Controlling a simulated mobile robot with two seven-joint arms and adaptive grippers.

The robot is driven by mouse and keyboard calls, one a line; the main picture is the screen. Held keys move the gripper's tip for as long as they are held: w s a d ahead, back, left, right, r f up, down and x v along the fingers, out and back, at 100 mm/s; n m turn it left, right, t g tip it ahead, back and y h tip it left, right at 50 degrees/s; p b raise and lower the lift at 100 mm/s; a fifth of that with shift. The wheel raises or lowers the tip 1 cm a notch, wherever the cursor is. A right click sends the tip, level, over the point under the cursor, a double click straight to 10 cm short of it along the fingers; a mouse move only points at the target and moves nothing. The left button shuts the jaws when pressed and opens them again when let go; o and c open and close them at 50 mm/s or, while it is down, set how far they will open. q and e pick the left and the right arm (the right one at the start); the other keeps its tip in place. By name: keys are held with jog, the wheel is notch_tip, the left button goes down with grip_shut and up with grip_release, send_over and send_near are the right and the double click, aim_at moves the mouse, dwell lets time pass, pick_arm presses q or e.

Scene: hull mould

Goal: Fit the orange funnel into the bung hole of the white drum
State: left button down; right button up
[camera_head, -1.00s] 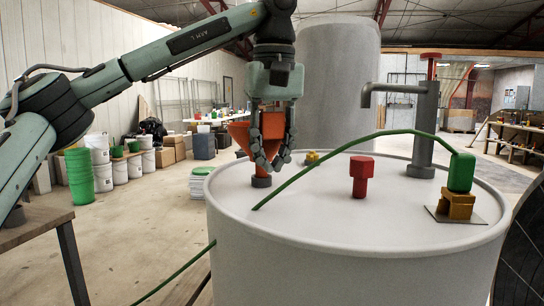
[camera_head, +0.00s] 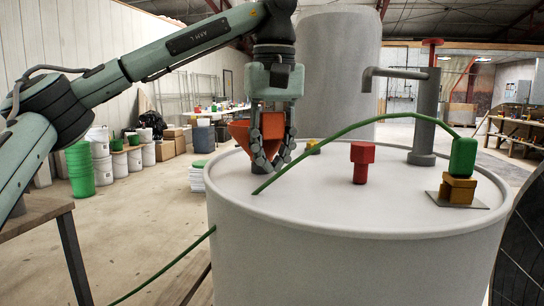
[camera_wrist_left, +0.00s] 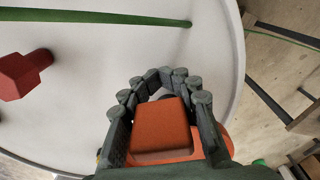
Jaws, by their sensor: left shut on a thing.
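The white drum (camera_head: 300,235) stands upright, its flat top filling the centre of the head view. My left gripper (camera_head: 270,163) points down just above the drum top, near its left rim. It is shut on the orange funnel (camera_head: 240,132), which shows beside and between the fingers. In the left wrist view, the left gripper (camera_wrist_left: 163,85) has its fingers on both sides of an orange block-like part of the funnel (camera_wrist_left: 162,128). A dark collar (camera_head: 257,168), seemingly the bung hole, shows beneath the gripper. The fingers hide the spout, so I cannot tell whether it is inside.
A red plug (camera_head: 361,162) and a grey pump (camera_head: 424,115) stand on the drum top. A green hose (camera_head: 350,128) arches close beside my left gripper towards a green-and-yellow fitting (camera_head: 460,175). A wooden table (camera_head: 30,212) is at the left.

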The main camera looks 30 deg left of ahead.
pick_arm(q)
jog(key=shift+f, duration=0.15)
jog(key=c, duration=1)
grip_release()
jog(key=shift+c, duration=0.2)
jog(key=r, duration=1.2)
jog(key=shift+s+d, duration=0.25)
jog(key=shift+d, duration=0.05)
